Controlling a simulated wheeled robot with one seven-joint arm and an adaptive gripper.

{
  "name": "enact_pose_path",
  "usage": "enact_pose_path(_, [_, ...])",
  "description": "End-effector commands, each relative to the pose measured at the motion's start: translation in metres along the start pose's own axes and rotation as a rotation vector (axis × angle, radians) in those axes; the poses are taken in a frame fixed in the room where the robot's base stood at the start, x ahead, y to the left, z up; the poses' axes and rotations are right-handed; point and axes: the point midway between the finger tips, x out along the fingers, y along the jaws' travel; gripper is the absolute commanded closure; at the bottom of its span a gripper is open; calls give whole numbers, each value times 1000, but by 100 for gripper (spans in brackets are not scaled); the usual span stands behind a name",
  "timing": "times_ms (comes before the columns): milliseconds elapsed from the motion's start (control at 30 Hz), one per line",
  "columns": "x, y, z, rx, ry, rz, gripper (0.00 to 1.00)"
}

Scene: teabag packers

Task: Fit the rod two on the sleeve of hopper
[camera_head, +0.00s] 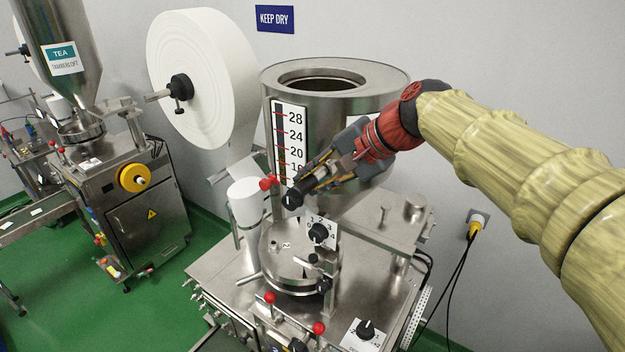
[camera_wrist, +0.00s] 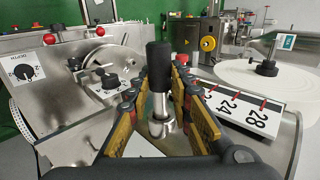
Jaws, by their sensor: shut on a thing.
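The hopper (camera_head: 355,110) is a large steel cylinder with an open top and a numbered scale (camera_head: 290,135). Its scale also shows at the right in the wrist view (camera_wrist: 243,112). My gripper (camera_head: 306,186) is beside the hopper's lower front, with its fingers on both sides of a rod. The rod has a black handle (camera_wrist: 158,68) and a bright metal shaft (camera_wrist: 158,104); the handle also shows at the fingertips in the head view (camera_head: 292,198). A round metal collar (camera_wrist: 163,127) surrounds the shaft's lower end. I cannot tell whether it is the sleeve or part of the rod.
A red-knobbed lever (camera_head: 268,183) is close to my fingertips. A dial plate (camera_head: 320,233) and round steel housing (camera_head: 300,270) are below. A large white paper roll (camera_head: 205,75) stands left of the hopper. A second packer (camera_head: 130,195) is farther left.

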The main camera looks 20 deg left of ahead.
Motion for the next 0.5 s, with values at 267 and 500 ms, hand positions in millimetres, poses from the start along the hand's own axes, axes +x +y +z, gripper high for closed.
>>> enact_pose_path(267, [-1,-1,-7,-1,1,-1,100])
enact_pose_path(500, [-1,-1,-12,0,1,-1,100])
